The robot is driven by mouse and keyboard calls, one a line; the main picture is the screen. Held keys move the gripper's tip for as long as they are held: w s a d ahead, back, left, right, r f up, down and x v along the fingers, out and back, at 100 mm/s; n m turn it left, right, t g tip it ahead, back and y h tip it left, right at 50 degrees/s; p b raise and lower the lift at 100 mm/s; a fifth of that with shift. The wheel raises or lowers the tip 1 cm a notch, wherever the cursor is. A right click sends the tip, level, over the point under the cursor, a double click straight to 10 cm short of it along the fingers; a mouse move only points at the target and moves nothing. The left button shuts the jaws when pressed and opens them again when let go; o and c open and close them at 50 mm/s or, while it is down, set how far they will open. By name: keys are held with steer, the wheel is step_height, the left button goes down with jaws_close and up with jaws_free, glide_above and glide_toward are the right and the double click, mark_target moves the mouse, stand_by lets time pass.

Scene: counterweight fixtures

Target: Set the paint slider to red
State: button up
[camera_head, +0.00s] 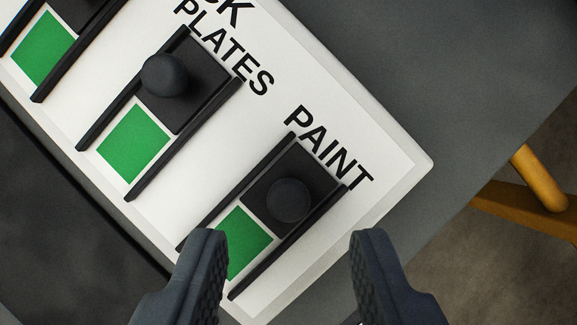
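The paint slider (289,200) is a dark round knob on a dark square block, under the printed word PAINT (329,148) on a white panel (388,172). The block sits at the label end of its track, between two black rails. A green square (243,241) shows at the other end of the track; no red shows. My gripper (290,245) is open and empty, its two dark fingers at the lower edge, left and right of the paint track in the picture. The left finger overlaps part of the green square. I cannot tell the fingers' height above the panel.
The plates slider (166,75) stands left of it with its own green square (134,144). Another slider with a green square (44,48) is cut off at the upper left. A grey surface (480,90) surrounds the panel. A yellow-orange frame (540,180) stands beyond its edge at right.

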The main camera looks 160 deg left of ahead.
mark_target(288, 204)
steer(key=shift+x, duration=1.55)
jaws_close()
